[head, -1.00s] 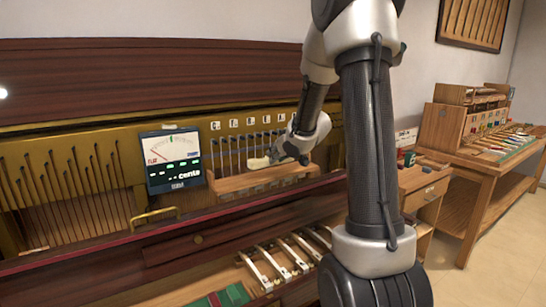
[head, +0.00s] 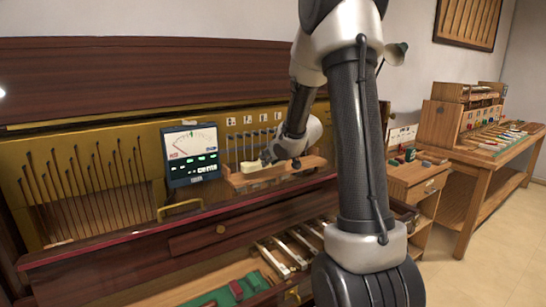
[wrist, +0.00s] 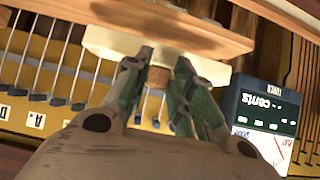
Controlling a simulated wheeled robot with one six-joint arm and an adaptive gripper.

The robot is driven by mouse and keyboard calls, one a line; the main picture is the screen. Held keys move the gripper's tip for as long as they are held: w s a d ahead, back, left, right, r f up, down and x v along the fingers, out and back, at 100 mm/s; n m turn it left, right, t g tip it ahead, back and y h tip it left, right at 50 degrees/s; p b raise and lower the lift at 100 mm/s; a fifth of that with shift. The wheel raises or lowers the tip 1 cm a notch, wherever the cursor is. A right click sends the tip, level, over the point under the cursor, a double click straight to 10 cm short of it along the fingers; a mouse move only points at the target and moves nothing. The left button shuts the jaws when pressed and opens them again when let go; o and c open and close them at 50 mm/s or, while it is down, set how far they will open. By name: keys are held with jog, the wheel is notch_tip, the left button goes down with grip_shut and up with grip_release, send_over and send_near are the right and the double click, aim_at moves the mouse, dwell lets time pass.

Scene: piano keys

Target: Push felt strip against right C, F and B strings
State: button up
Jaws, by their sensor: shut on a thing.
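My gripper (head: 272,155) is shut on the cream felt strip (head: 257,164) in front of the piano's strings. In the wrist view the fingers (wrist: 160,64) close on a small wooden block at the strip, and the cream felt (wrist: 108,42) extends to both sides beyond the fingertips. The strings (head: 233,148) run under a row of paper letter labels; the wrist view shows labels A (wrist: 36,120) and D. My gripper and arm hide the right-hand strings and labels in the head view. I cannot tell whether the felt touches any string.
A wooden ledge (head: 240,184) lies just below the strip. The tuner display (head: 192,152) stands close to its left. A dark fallboard (head: 120,238) and open drawer lie in front. A cabinet (head: 418,178) with small items stands right, before a wooden workbench (head: 478,160).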

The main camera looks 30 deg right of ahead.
jog(key=x, duration=0.3)
jog(key=shift+w+f, duration=0.2)
jog(key=shift+w, duration=0.1)
jog(key=shift+w+f, duration=0.15)
jog(key=shift+f, duration=0.55)
jog(key=shift+f, duration=0.1)
jog(key=shift+w, duration=1.65)
jog(key=o, duration=0.9)
jog(key=shift+s+d+r, duration=0.1)
jog(key=shift+s+r, duration=0.25)
jog(key=shift+s, duration=0.95)
jog(key=shift+s+a+r, duration=0.1)
jog(key=shift+s+r, duration=0.2)
jog(key=shift+s, duration=1.05)
jog(key=shift+s+d+r, duration=0.1)
jog(key=shift+s+r, duration=0.25)
jog(key=shift+s, duration=0.95)
